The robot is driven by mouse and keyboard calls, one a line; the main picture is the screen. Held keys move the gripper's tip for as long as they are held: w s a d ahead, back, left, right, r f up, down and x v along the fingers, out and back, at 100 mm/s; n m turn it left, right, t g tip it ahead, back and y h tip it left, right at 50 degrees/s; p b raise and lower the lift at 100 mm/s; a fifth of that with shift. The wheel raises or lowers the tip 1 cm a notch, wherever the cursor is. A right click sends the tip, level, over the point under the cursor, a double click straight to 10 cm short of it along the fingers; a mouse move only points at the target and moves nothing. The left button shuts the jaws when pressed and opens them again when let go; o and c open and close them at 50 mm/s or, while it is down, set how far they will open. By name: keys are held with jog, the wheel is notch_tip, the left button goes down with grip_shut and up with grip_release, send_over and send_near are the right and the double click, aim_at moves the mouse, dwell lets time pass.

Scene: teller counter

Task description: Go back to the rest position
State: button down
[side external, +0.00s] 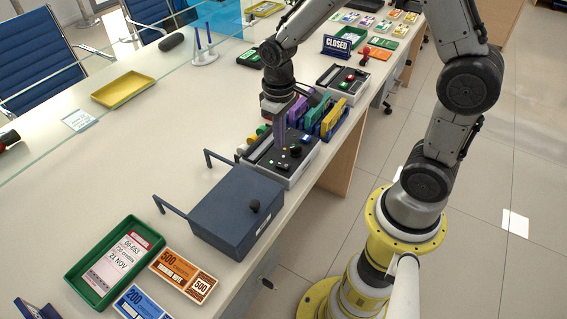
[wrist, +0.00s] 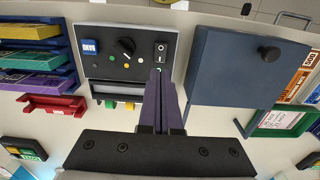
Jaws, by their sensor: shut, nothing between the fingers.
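My gripper (side external: 284,138) is shut and empty, pointing down over the grey control box (side external: 309,150) on the counter. In the wrist view its purple fingers (wrist: 157,75) are together, with the tips near the black rocker switch (wrist: 161,50) of that box. Whether the tips touch the box I cannot tell. The box also carries a black knob (wrist: 125,48), a blue button (wrist: 89,46) and small coloured lights. My arm reaches over the counter from the right in the side view.
A dark blue box (side external: 225,217) with a black knob and two bracket arms stands beside the control box. A glass screen runs along the counter.

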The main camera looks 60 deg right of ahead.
jog(key=shift+r, duration=0.6)
jog(key=s+r+t, duration=0.4)
jog(key=r, duration=0.9)
jog(key=s+a+r+t, duration=0.1)
jog(key=s+r, duration=0.1)
jog(key=s, duration=1)
jog(key=shift+s+a+t, duration=0.15)
jog(key=shift+a+t, duration=0.1)
jog(key=shift+t, duration=0.05)
